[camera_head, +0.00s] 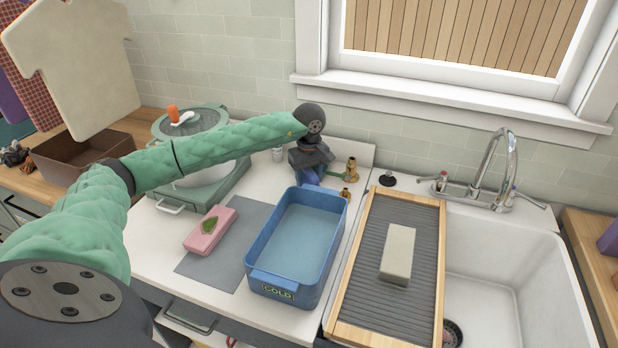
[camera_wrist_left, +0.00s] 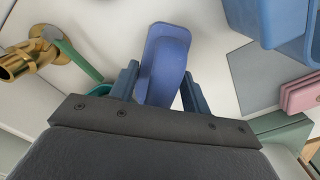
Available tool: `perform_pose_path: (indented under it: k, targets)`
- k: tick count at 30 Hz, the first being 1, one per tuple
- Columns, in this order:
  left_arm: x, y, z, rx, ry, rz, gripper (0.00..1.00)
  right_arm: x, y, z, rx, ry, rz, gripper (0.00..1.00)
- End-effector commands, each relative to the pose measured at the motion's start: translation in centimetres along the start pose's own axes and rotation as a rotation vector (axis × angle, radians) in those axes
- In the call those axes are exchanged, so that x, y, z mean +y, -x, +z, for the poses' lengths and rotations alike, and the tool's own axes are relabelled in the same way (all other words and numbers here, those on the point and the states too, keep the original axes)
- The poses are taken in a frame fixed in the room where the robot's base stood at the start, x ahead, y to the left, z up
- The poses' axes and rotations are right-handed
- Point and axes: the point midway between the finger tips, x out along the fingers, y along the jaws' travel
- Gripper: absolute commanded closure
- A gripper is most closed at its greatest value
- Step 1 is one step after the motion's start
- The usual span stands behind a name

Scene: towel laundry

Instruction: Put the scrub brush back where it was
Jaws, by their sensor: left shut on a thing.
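My left gripper (camera_head: 309,172) is at the back of the white counter, behind the blue basin and beside the brass taps. It is shut on a blue object that I take for the scrub brush (camera_wrist_left: 165,62), which sits between the two fingers in the left wrist view. In the head view only a bit of blue shows below the gripper, and the wrist hides the rest. I cannot tell whether the brush touches the counter. Its bristles are not visible. My right gripper is not in view.
The blue "COLD" basin (camera_head: 258,262) holds water. Brass taps (camera_head: 351,172) stand close to the gripper's right. A pink block (camera_head: 210,231) lies on a grey mat (camera_head: 207,268). A ribbed washboard (camera_head: 377,308) with a pale bar (camera_head: 398,254) lies beside the sink (camera_head: 502,285). A lidded pot (camera_head: 190,120) stands left.

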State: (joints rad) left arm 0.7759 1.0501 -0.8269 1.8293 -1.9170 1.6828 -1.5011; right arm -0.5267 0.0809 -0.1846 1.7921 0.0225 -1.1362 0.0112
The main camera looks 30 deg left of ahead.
Motion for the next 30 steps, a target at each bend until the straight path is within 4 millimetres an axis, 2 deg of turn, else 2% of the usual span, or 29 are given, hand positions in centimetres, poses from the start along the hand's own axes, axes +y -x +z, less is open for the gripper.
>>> perform_pose_path:
  k: [3, 7, 25, 26, 29, 30]
  targets:
    - [0.0, -0.6, 0.0, -0.001, -0.001, 0.0, 0.74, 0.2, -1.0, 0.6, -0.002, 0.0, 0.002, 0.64]
    - [0.0, -0.9, 0.0, 0.0, -0.001, 0.001, 0.74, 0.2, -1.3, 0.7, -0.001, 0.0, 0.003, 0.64]
    - [0.0, -1.1, 0.0, 0.0, -0.001, 0.001, 0.74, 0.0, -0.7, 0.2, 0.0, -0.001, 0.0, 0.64]
    - [0.0, -1.1, 0.0, 0.0, -0.001, 0.001, 0.51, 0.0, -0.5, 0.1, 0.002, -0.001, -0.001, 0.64]
    - [0.0, -1.1, 0.0, 0.0, -0.001, 0.001, 0.31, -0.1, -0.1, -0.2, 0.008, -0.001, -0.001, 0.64]
    - [0.0, -1.1, 0.0, 0.0, -0.001, 0.001, 0.31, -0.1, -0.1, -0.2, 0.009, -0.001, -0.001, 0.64]
